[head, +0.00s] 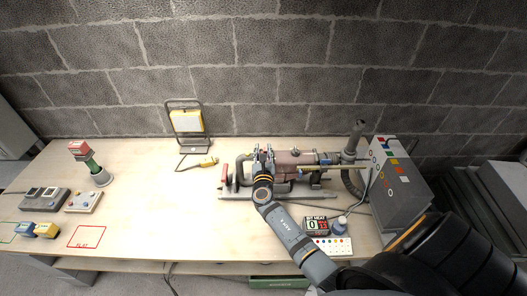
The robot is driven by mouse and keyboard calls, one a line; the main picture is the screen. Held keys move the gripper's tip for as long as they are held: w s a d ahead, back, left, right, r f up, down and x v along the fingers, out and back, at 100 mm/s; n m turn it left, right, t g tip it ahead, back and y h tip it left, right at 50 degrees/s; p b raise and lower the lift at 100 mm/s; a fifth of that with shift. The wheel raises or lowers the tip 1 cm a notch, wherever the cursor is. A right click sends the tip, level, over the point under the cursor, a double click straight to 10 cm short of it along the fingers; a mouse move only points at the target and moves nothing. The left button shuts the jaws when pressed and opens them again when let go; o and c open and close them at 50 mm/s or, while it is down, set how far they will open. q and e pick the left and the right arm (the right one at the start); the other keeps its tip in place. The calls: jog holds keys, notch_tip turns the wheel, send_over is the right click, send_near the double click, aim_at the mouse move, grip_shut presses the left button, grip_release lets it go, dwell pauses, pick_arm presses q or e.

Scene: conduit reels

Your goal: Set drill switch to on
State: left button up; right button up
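The drill (292,158), a reddish-grey machine, lies on its stand across the middle of the workbench. Its pale grey loop handle is at its left end, beside a red part (224,174). My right gripper (264,150) is over the left part of the drill body, next to the handle, and covers part of it. Its two fingers show as small grey prongs, too small to tell how far apart they are or whether they touch the drill. I cannot make out the drill switch; it may be hidden by the gripper. My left gripper is not in view.
A grey box (402,200) with coloured buttons stands right of the drill, and a counter display (316,226) is in front. A work lamp (187,124) stands behind. The bench's front middle is clear.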

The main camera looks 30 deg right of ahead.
jog(key=shift+s, duration=0.25)
jog(key=v, duration=1.1)
jog(key=shift+a, duration=0.3)
jog(key=shift+s, duration=0.15)
